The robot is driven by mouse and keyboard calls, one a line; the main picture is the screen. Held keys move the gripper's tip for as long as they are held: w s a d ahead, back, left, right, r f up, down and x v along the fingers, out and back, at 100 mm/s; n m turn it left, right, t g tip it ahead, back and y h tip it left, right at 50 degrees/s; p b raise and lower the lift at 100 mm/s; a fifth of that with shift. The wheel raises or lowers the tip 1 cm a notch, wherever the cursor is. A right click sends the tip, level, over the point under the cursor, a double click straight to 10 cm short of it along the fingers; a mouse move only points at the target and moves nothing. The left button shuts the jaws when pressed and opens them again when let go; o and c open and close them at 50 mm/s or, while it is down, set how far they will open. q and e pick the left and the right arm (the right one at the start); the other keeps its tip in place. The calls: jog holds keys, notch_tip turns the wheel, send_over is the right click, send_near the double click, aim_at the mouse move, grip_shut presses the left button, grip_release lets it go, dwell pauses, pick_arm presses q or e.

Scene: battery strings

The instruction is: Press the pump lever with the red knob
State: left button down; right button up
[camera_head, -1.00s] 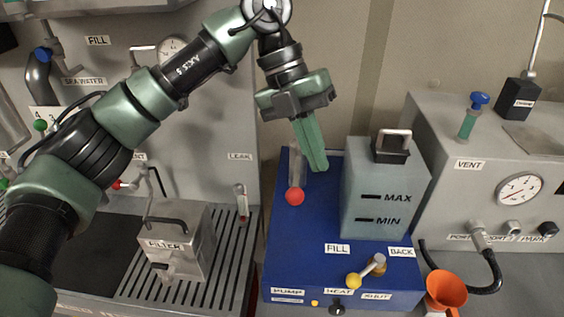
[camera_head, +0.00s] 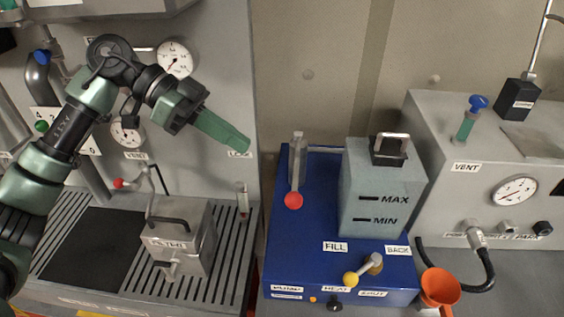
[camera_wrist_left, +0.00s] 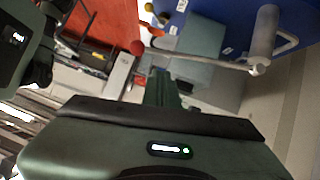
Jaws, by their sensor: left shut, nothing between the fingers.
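The pump lever (camera_head: 296,165) stands at the back left of the blue pump box, with its red knob (camera_head: 293,200) at the near, lower end. In the left wrist view the lever's rod (camera_wrist_left: 200,59) runs from the red knob (camera_wrist_left: 137,47) to a grey post (camera_wrist_left: 263,35). My left gripper (camera_head: 247,147) is shut and empty. It is left of the lever and apart from it, pointing right and down. Its green fingers show in the left wrist view (camera_wrist_left: 160,88). My right gripper does not show.
A translucent tank (camera_head: 385,190) stands right of the lever on the blue box (camera_head: 300,260). A yellow-knobbed lever (camera_head: 352,279) and an orange funnel (camera_head: 440,287) are nearer. The filter box (camera_head: 178,240) is at left on a slotted tray. Wall space above the lever is clear.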

pick_arm(q)
jog(key=p+x, duration=0.3)
jog(key=x, duration=0.7)
jog(key=shift+s, duration=0.2)
dwell(0.4)
notch_tip(320, 180, down, 13)
jog(key=s+m+t+b, duration=0.1)
jog(key=m+t+b, duration=0.2)
jog(key=b, duration=0.5)
jog(key=shift+m+t+b, duration=0.3)
jog(key=shift+t, duration=0.5)
jog(key=shift+a+f, duration=0.1)
